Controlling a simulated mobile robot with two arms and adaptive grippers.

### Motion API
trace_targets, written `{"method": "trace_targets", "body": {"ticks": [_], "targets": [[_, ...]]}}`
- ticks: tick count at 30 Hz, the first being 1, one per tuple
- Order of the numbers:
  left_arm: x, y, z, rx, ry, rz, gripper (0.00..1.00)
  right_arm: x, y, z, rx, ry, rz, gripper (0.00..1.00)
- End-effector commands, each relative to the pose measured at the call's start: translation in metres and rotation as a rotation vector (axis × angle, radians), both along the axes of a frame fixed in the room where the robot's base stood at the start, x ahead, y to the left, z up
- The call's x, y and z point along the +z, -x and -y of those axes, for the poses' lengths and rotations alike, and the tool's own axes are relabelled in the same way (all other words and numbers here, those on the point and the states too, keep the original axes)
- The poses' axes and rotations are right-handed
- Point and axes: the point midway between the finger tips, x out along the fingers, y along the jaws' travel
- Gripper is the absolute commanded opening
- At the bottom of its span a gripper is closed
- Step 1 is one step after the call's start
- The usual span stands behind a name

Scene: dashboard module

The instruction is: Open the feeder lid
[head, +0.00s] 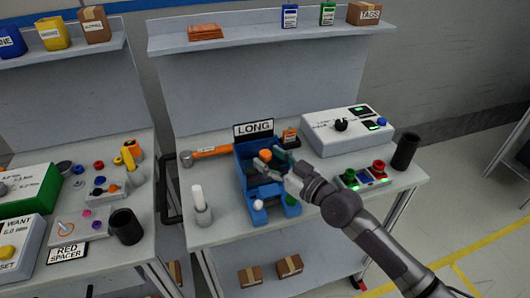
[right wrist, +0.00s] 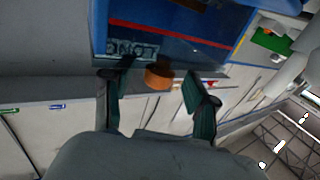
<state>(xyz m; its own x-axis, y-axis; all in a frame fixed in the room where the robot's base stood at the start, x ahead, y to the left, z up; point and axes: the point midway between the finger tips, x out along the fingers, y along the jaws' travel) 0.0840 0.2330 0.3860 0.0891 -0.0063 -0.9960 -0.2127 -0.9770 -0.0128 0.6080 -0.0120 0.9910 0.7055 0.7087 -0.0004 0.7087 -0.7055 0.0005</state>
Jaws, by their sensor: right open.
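The feeder is a blue bin (head: 244,167) on the right-hand bench, under a sign reading LONG (head: 253,128). An orange knob (head: 263,154) shows at its upper part, and in the right wrist view the knob (right wrist: 158,77) stands out near a clear panel with a red line (right wrist: 180,38). My right gripper (head: 273,157) reaches in from the right with its fingers open. In the right wrist view its fingers (right wrist: 150,84) lie to either side of the knob, with gaps visible. Whether the lid is raised is hard to tell. My left gripper is out of view.
An orange-handled hammer (head: 212,151) lies left of the feeder, and a holder with a white stick (head: 201,208) stands in front. A white control box (head: 345,130), a button box (head: 362,178) and a black cup (head: 406,151) are on the right. A shelf (head: 260,37) runs above.

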Motion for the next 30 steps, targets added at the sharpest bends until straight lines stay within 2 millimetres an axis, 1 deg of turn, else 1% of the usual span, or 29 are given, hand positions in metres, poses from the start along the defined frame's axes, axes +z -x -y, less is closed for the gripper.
{"method": "trace_targets", "body": {"ticks": [3,6,15,17,24,26,30], "targets": [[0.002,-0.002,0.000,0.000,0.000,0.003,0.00,0.001,-0.010,-0.009,-0.001,-0.001,0.000,0.58],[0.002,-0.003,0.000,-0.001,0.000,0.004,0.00,0.000,-0.014,-0.013,-0.001,0.000,0.000,0.58],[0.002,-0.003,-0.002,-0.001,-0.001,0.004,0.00,0.000,-0.015,-0.015,-0.001,0.000,0.000,0.58],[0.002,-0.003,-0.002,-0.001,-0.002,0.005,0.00,0.000,-0.015,-0.015,-0.001,0.000,0.000,0.50],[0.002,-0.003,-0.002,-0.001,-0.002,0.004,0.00,0.000,-0.015,-0.014,-0.001,0.000,0.000,0.10],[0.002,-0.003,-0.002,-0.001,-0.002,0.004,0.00,0.000,-0.015,-0.014,-0.001,0.000,0.000,0.00],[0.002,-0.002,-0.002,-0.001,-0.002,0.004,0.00,-0.001,-0.015,-0.014,-0.001,0.000,0.000,0.00]]}}
